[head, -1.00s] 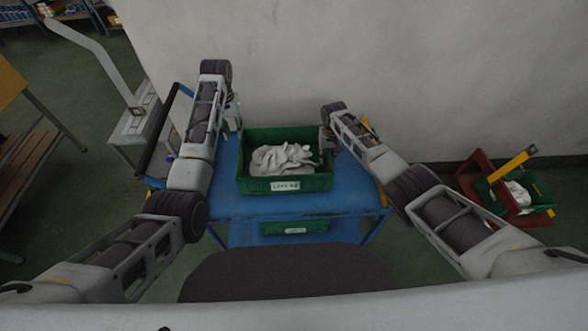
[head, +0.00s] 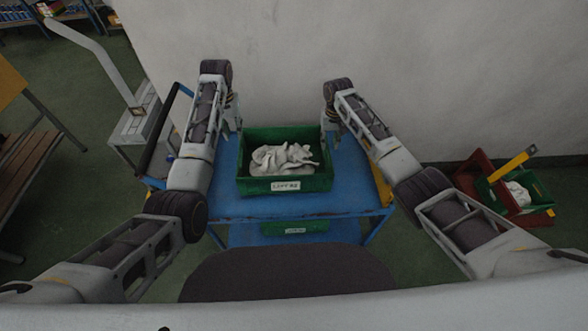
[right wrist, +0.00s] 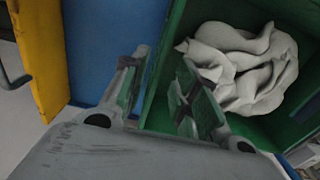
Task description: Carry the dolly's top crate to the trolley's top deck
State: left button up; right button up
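A green crate (head: 285,186) with crumpled pale cloth in it stands on the trolley's blue top deck (head: 350,190). The crate also shows in the right wrist view (right wrist: 172,75). My right gripper (head: 335,128) is at the crate's right back corner. In the right wrist view its fingers (right wrist: 158,92) are spread and empty, on either side of the line of the crate's wall; how far above the rim they are is unclear. My left gripper (head: 235,122) is just outside the crate's left back corner; its fingers are too small to read. The reddish dolly (head: 474,170) holds another green crate (head: 541,192) at the right.
A second green crate (head: 296,226) sits under the top deck. A pale wall (head: 290,60) rises close behind the trolley. A wooden bench (head: 28,160) and a grey stand (head: 130,125) are at the left. Green floor shows between trolley and dolly.

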jog(key=shift+r, duration=1.35)
jog(key=shift+s, duration=0.1)
